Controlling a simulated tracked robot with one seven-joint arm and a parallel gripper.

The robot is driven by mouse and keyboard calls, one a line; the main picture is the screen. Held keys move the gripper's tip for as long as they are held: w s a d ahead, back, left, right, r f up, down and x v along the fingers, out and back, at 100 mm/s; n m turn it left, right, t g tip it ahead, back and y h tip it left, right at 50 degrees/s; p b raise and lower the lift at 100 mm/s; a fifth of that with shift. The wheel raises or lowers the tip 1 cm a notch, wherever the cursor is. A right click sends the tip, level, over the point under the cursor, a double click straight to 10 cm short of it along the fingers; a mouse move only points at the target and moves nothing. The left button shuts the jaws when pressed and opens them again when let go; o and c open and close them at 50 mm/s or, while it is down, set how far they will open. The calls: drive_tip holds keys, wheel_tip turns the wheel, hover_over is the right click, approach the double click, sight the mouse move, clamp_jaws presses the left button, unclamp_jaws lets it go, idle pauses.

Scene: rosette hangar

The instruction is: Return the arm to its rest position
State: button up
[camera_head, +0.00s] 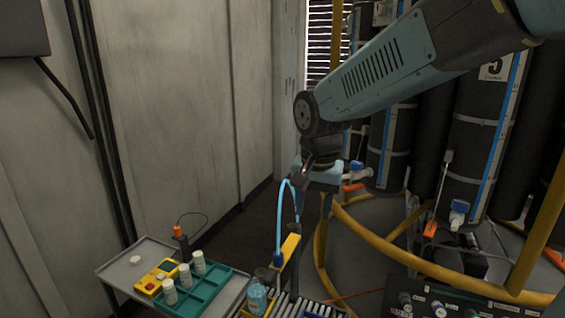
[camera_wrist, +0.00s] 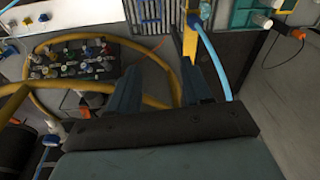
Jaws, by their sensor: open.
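My arm reaches in from the upper right of the head view and bends down at a dark round joint. My gripper (camera_head: 322,192) hangs below it, in front of the yellow hoops and above the level of the tray cart. In the wrist view my gripper (camera_wrist: 163,85) shows two dark fingers spread apart, with nothing between them. A blue hose (camera_head: 279,215) passes close to the left of the gripper in the head view. It also shows beside the right finger in the wrist view (camera_wrist: 216,65).
A grey cart (camera_head: 125,270) at lower left holds a teal tray (camera_head: 208,291), white bottles (camera_head: 198,262) and a yellow button box (camera_head: 156,277). Yellow hoops (camera_head: 400,255) and black cylinders (camera_head: 480,135) stand right. A valve panel (camera_wrist: 80,62) shows in the wrist view. A wall (camera_head: 180,100) bounds the left.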

drive_tip(key=s+d+r+n+t, duration=0.1)
drive_tip(key=s+d+r+t, duration=0.1)
drive_tip(key=s+d, duration=0.3)
drive_tip(key=s+d+r+n+t, duration=0.2)
drive_tip(key=s+d, duration=0.4)
drive_tip(key=d, duration=0.6)
drive_tip(key=shift+s+d+r, duration=0.15)
drive_tip(key=shift+s+r, duration=0.05)
drive_tip(key=shift+r, duration=0.45)
idle(0.6)
